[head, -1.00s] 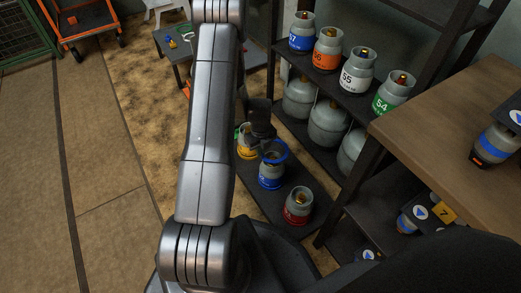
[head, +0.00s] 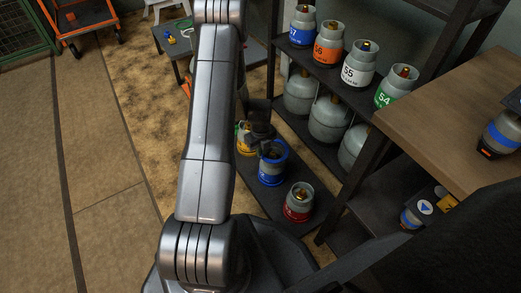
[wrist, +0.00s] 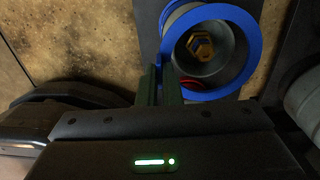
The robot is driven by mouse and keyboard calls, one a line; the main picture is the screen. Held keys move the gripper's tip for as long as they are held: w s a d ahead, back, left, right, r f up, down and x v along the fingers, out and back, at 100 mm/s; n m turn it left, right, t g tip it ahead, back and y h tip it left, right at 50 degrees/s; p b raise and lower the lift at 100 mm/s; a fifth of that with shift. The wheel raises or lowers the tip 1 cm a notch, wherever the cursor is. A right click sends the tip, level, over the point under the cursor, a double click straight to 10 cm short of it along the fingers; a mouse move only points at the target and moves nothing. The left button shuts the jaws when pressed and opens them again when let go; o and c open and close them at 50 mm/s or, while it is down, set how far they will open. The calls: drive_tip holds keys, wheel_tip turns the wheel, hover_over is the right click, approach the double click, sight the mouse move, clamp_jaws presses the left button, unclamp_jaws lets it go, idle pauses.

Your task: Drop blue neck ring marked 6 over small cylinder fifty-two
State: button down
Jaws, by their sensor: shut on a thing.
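My gripper (head: 263,142) is shut on the near edge of the blue neck ring (wrist: 256,42); its fingers (wrist: 160,84) meet the ring's left side in the wrist view. The small cylinder with a blue band (head: 270,179) stands upright on the low dark shelf, its number not readable. The ring (head: 284,152) is at the cylinder's top, circling its grey collar in the picture. Through the ring, the collar and brass valve (wrist: 200,46) show in the wrist view. I cannot tell whether the ring touches the cylinder. The mark 6 is not visible.
A red-banded cylinder (head: 298,202) stands in front on the same low shelf (head: 262,212), and a yellow-banded one (head: 244,139) behind. Several cylinders fill the rack at right. A wooden bench (head: 450,110) is further right.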

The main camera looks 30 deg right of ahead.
drive_tip(key=shift+f+b, duration=0.85)
drive_tip(key=shift+f, duration=1.25)
drive_tip(key=c, duration=1.5)
unclamp_jaws()
drive_tip(key=shift+r, duration=0.1)
drive_tip(key=shift+r+p, duration=2.25)
drive_tip(key=shift+r, duration=1.45)
drive_tip(key=shift+f, duration=0.15)
